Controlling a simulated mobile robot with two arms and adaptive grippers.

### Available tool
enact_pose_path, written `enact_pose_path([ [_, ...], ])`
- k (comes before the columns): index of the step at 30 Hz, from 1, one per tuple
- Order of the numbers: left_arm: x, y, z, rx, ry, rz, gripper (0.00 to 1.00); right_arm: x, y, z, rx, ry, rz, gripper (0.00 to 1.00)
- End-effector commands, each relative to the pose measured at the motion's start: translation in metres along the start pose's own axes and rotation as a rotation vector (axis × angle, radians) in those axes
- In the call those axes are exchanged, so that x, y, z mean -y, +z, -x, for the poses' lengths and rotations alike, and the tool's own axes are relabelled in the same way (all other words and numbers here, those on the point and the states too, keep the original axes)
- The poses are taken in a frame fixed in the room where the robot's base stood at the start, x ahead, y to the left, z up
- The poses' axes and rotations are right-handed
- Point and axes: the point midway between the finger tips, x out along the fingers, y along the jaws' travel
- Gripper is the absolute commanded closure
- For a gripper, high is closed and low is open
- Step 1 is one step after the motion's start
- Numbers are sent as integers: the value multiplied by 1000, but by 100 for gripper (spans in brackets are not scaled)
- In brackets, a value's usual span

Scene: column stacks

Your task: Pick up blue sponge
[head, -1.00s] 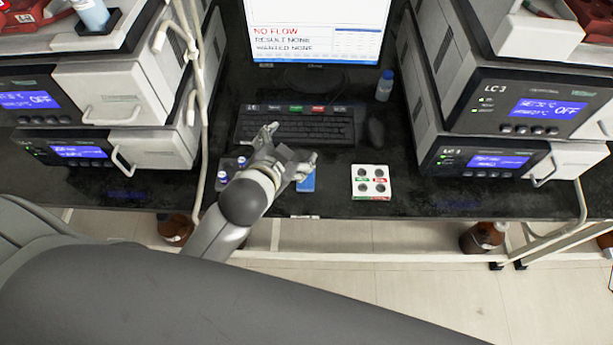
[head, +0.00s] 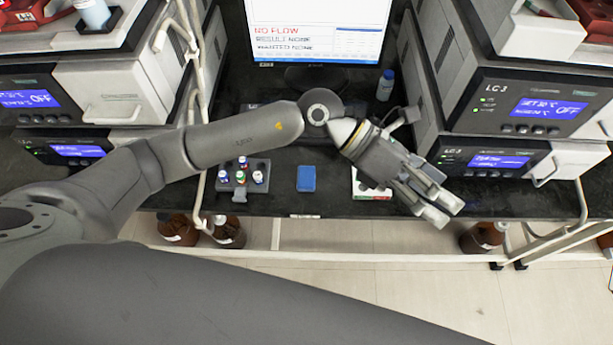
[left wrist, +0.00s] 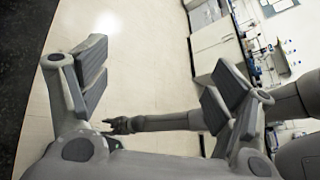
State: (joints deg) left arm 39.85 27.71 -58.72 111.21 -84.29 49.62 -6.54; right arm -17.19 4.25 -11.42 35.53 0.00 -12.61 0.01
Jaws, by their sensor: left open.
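The blue sponge (head: 306,179) lies flat on the black bench near its front edge, between a vial rack and a white tray. My left gripper (head: 436,199) is to the right of the sponge, over the bench's front edge, pointing right and toward the front. Its jaws are open and empty. In the left wrist view, the open left gripper (left wrist: 150,95) faces the pale floor and far cabinets, and the sponge is not seen there. My right gripper cannot be made out in the head view.
The vial rack (head: 240,180) holds several capped vials. A white tray (head: 362,187) is partly hidden by my left gripper. My left arm covers most of the keyboard area. LC instruments (head: 520,110) stand at both sides, a monitor (head: 318,30) at the back, and a small blue-capped bottle (head: 385,85) beside it.

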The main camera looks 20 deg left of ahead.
Motion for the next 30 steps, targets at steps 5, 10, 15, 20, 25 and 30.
enact_pose_path([
  [5, -74, -63, 46, -443, 261, -166, 17, 0, 0, 0, 0, 0, 0, 60],
  [10, -130, -93, 121, -777, 495, -220, 17, -1, 0, 0, 0, 1, 1, 60],
  [15, -155, -101, 180, -972, 647, -219, 17, -4, 0, 0, 1, 4, 2, 60],
  [20, -165, -108, 196, -1030, 688, -210, 17, -6, 1, 2, 1, 6, 3, 60],
  [25, -180, -127, 186, -1031, 687, -209, 17, -6, 0, 7, 1, 7, 4, 60],
  [30, -192, -141, 179, -1029, 687, -212, 17, -6, 0, 10, 1, 7, 4, 60],
])
